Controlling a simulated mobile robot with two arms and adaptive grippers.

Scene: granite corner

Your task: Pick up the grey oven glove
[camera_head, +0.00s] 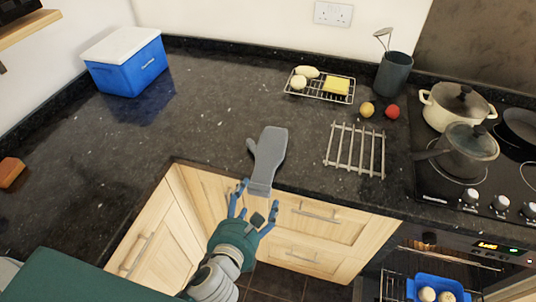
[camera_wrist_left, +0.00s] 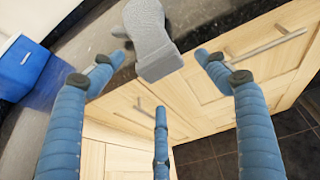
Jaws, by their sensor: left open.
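The grey oven glove (camera_head: 270,155) lies flat on the dark granite counter, with its cuff at the front edge and its thumb pointing left. It also shows in the left wrist view (camera_wrist_left: 150,40), at the top centre. My left gripper (camera_head: 252,206) is in front of the counter edge, just short of the glove's cuff. Its blue fingers are spread open and empty; in the left wrist view they (camera_wrist_left: 158,85) stand on either side of the cuff's line, apart from it. My right gripper is not in view.
A metal rack (camera_head: 355,150) lies right of the glove, with a yellow ball (camera_head: 367,109) and a red ball (camera_head: 392,111) behind it. Pots (camera_head: 468,150) stand on the hob at right. A blue cool box (camera_head: 127,66) stands back left. Wooden drawers (camera_head: 325,222) are below the counter edge.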

